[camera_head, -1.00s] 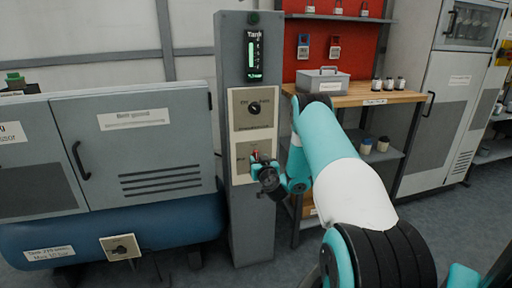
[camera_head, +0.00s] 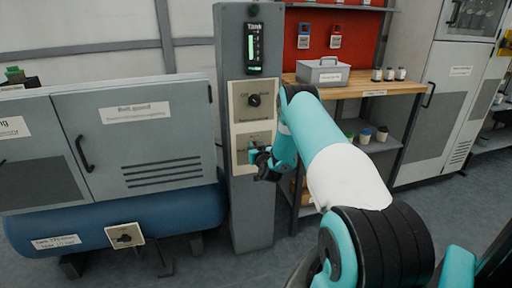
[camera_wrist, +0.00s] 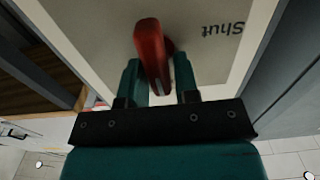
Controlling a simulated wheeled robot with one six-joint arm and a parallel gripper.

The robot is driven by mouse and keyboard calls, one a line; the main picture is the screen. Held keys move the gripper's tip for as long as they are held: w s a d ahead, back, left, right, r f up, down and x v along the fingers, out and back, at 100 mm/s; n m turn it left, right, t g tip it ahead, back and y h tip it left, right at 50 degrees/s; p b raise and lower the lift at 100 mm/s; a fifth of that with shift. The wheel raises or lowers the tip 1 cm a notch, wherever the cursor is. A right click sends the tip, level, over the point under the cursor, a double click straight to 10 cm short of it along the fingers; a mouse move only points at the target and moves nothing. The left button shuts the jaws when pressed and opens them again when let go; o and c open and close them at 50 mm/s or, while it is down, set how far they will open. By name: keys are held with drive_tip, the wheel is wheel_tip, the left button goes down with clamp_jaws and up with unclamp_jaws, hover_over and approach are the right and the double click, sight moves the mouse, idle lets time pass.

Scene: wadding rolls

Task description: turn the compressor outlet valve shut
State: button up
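A red valve lever (camera_wrist: 151,55) stands out from a pale panel plate in the wrist view. The printed word "Shut" is on the plate to its right, upside down there. My gripper (camera_wrist: 160,75) has one teal finger on each side of the lever, very near it. I cannot tell whether both fingers press on it. In the head view my gripper (camera_head: 262,160) is at the lower plate (camera_head: 241,144) on the grey post and hides the lever. The valve's name label cannot be read.
The grey post (camera_head: 253,215) also carries a black rotary switch (camera_head: 254,100) and a green tank gauge (camera_head: 255,50). A grey cabinet (camera_head: 140,135) over a blue tank (camera_head: 170,212) stands left, with a black knob plate (camera_head: 125,236). A wooden workbench (camera_head: 370,90) stands right.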

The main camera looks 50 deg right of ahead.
clamp_jaws()
drive_tip(key=shift+f, duration=0.1)
drive_tip(key=n+b, duration=0.2)
drive_tip(key=b, duration=0.1)
drive_tip(key=n+b, duration=0.1)
drive_tip(key=shift+w+a+f, duration=0.15)
drive_tip(key=shift+a+f, duration=0.05)
drive_tip(key=shift+a, duration=0.05)
drive_tip(key=n+b, duration=0.5)
drive_tip(key=f+n+b, duration=0.1)
drive_tip(key=n+b, duration=0.4)
drive_tip(key=b, duration=0.1)
drive_tip(key=a+n+b, duration=0.1)
drive_tip(key=n+b, duration=0.4)
drive_tip(key=b, duration=0.1)
drive_tip(key=shift+w+f, duration=0.15)
drive_tip(key=shift+w, duration=0.15)
drive_tip(key=shift+o, duration=1.9)
unclamp_jaws()
